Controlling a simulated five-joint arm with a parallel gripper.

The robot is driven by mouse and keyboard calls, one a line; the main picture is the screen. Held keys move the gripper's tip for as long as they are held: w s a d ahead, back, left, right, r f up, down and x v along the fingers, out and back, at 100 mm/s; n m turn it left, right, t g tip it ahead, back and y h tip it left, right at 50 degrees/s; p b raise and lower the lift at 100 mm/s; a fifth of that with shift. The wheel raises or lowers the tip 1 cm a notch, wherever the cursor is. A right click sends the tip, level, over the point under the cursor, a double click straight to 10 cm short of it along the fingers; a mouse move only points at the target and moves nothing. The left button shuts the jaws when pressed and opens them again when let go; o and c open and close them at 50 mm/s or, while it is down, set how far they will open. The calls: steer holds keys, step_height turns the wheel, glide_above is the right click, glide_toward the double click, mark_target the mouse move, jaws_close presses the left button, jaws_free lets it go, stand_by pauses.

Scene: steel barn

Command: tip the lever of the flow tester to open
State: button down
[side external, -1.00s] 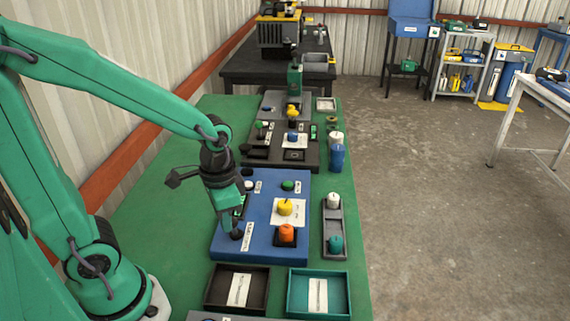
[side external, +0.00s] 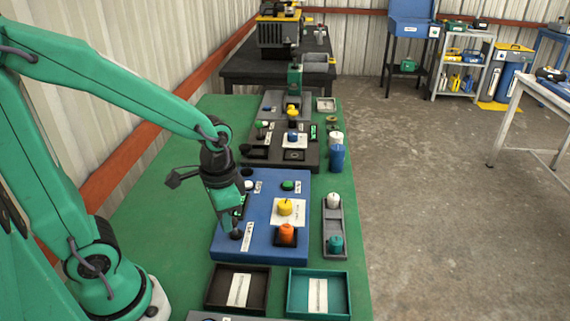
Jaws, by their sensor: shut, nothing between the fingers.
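A blue panel (side external: 270,245) lies on the green bench top and carries several fittings; I take it to be the flow tester, but its labels are too small to read. My gripper (side external: 236,234) points down at the left front part of this panel, beside a white label. Its fingers are shut with nothing between them. The lever cannot be made out clearly; dark parts at the fingertips and the gripper itself cover that spot. Whether the fingers touch anything there I cannot tell. A small dark display (side external: 240,206) is partly hidden behind the gripper.
On the panel stand a yellow knob (side external: 285,207), an orange knob (side external: 287,232) and a green button (side external: 288,185). A grey tray (side external: 343,243) is to its right. A brown tray (side external: 262,290) and a teal tray (side external: 343,295) lie in front. A dark panel (side external: 309,156) lies behind.

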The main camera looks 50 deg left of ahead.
steer(key=shift+f, duration=2)
steer(key=shift+w+a, duration=1.2)
steer(key=shift+a, duration=0.05)
stand_by(0.7)
steer(key=shift+s+d, duration=0.4)
steer(key=shift+d, duration=0.05)
steer(key=shift+r, duration=0.15)
stand_by(0.4)
steer(key=shift+r, duration=3.4)
steer(key=shift+r, duration=0.15)
steer(key=shift+s+r+t, duration=0.15)
steer(key=shift+r+t, duration=0.15)
steer(key=shift+r, duration=0.25)
steer(key=s+r+n+t, duration=0.3)
steer(key=r+t, duration=0.2)
steer(key=r, duration=0.3)
steer(key=shift+s+r, duration=0.25)
steer(key=shift+s, duration=0.05)
